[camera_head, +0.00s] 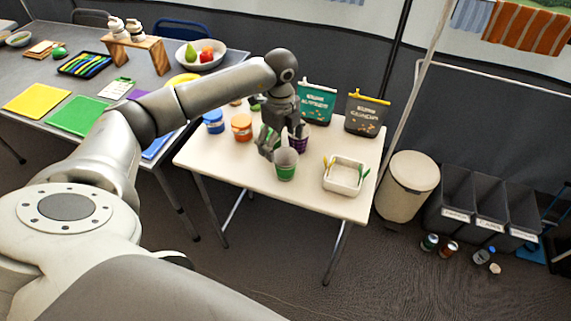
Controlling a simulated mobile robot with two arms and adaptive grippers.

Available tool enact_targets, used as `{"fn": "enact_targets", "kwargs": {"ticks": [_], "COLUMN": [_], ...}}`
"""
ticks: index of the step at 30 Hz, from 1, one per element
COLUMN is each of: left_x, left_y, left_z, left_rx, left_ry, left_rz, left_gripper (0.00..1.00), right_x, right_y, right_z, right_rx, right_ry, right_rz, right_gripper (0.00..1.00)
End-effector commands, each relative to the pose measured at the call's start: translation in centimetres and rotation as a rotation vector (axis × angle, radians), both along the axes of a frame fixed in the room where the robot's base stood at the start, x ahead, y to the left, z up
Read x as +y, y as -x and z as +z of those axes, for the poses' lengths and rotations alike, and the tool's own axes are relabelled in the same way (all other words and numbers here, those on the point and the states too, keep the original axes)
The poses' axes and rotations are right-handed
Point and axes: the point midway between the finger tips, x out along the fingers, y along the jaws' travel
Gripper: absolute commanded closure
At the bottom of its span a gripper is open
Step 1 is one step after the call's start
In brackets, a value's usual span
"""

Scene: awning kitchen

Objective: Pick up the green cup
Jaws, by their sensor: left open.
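The green cup (285,172) stands upright near the front edge of the small cream table (225,164). I cannot tell whether either touches the cup. My right gripper is out of view.
A purple cup (303,142) stands close behind the right finger. A white basket (345,174) is to the right. Blue (213,122) and orange (241,128) jars are left. The front left tabletop is clear.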

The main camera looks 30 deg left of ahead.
Motion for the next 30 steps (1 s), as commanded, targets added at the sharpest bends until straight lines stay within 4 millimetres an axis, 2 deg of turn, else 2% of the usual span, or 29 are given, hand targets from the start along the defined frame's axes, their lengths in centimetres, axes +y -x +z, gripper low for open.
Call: {"fn": "enact_targets", "kwargs": {"ticks": [5, 9, 13, 22, 30], "left_x": [-0.5, -1.4, -1.3, -1.3, -1.3], "left_y": [0.1, 0.0, -0.1, -0.1, -0.1], "left_z": [-1.3, -3.4, -5.0, -5.6, -5.6], "left_rx": [0.003, 0.004, 0.001, 0.000, 0.000], "left_ry": [0.002, 0.002, 0.002, 0.002, 0.002], "left_rz": [-0.002, -0.003, -0.002, -0.003, -0.003], "left_gripper": [0.12, 0.12, 0.12, 0.12, 0.46], "right_x": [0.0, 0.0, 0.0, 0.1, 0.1], "right_y": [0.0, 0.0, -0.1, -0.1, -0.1], "right_z": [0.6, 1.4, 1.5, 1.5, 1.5], "right_rx": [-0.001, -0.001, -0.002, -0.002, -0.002], "right_ry": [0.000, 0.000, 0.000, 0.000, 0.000], "right_rz": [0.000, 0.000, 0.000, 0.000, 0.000], "right_gripper": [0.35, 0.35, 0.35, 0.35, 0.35]}}
